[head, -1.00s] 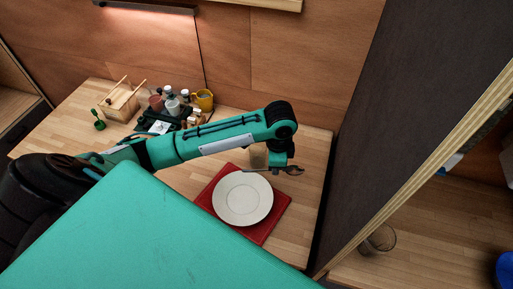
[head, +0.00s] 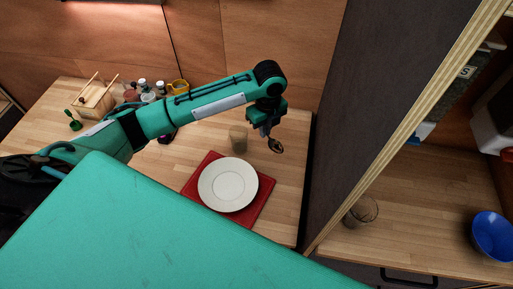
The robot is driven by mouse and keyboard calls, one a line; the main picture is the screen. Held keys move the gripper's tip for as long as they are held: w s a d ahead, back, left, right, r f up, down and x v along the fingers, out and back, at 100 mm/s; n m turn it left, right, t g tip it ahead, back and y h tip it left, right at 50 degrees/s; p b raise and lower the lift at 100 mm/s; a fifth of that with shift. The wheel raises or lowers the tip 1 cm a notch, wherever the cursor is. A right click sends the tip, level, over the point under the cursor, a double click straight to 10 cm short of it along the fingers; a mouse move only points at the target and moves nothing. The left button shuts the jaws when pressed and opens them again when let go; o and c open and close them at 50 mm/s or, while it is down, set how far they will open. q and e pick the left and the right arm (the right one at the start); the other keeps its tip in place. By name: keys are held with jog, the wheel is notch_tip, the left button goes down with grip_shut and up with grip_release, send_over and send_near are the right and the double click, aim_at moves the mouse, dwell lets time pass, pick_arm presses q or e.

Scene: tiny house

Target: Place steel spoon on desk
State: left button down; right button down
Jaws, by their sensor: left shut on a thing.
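The steel spoon (head: 276,146) shows as a small dark shape at the tip of my left gripper (head: 265,130). The gripper is shut on it and holds it over the right part of the wooden desk (head: 284,190), to the right of a glass. The spoon tilts down with its bowl end lowest. I cannot tell whether the bowl touches the desk. Part of the handle is hidden by the fingers. My right gripper is not in view.
A white plate (head: 228,185) lies on a red mat (head: 257,211), with a clear glass (head: 238,139) behind it. A dark partition (head: 365,100) bounds the desk on the right. A wooden box (head: 95,101) and a yellow mug (head: 179,87) stand at the back left.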

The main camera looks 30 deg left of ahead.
pick_arm(q)
jog(key=p, duration=0.2)
send_over(263, 161)
notch_tip(263, 161, down, 11)
jog(key=shift+d+f, duration=0.1)
jog(key=shift+d, duration=0.05)
notch_tip(263, 161, down, 4)
jog(key=shift+r, duration=0.1)
jog(key=shift+f, duration=0.2)
jog(key=shift+f, duration=0.2)
jog(key=c, duration=1.6)
grip_release()
jog(key=shift+r, duration=0.1)
